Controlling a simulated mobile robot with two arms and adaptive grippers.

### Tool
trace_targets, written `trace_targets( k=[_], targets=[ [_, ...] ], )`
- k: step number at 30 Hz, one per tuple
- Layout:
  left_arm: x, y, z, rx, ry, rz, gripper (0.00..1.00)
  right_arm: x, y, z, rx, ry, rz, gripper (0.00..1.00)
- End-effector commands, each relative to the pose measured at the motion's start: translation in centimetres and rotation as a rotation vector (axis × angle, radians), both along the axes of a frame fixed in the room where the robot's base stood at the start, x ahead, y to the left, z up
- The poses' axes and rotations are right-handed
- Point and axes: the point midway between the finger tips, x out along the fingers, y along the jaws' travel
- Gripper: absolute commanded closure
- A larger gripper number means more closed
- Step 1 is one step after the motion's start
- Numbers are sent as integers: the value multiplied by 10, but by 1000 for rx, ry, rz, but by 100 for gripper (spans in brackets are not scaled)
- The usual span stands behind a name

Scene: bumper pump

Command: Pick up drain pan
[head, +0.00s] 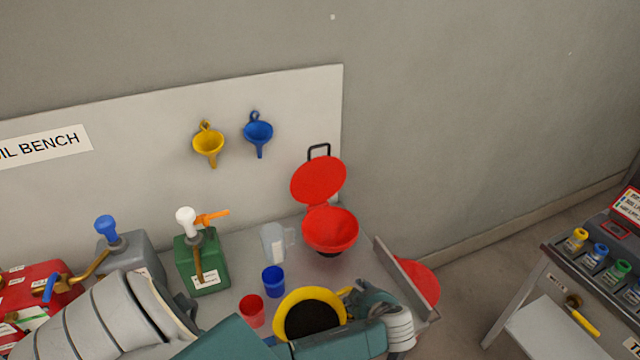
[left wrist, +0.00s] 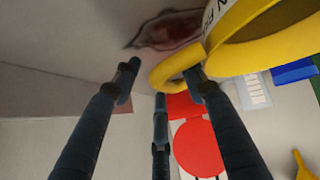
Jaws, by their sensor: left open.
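The drain pan (head: 283,302) is a round pan with a yellow rim and a dark inside, on the front of the grey bench. In the left wrist view its yellow side and loop handle (left wrist: 166,72) show at the upper right. My left gripper (head: 357,293) is at the pan's right side, by the handle. In the left wrist view its three fingers (left wrist: 160,85) are apart, with the handle's loop near the tips of the middle and right ones. Whether they touch it I cannot tell. My arm covers the pan's front. My right gripper is not in view.
A red cup (head: 252,311), a blue cup (head: 273,281) and a clear jug (head: 274,243) stand left of and behind the pan. A red lidded funnel (head: 330,231) stands behind it. A green pump can (head: 203,265) is farther left. A raised grey panel (head: 405,279) edges the right.

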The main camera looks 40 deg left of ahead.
Motion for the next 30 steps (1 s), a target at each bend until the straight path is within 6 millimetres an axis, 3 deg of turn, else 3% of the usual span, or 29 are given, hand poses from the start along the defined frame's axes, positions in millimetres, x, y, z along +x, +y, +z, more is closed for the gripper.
trace_targets(
  k=[2,8,22,30],
  targets=[
    [0,0,0,0,0,0,62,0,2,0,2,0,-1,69],
    [0,0,0,0,0,0,100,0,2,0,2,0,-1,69],
    [0,0,2,1,0,0,100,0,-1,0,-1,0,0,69],
    [1,0,14,0,-2,1,100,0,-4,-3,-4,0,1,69]
  ],
)
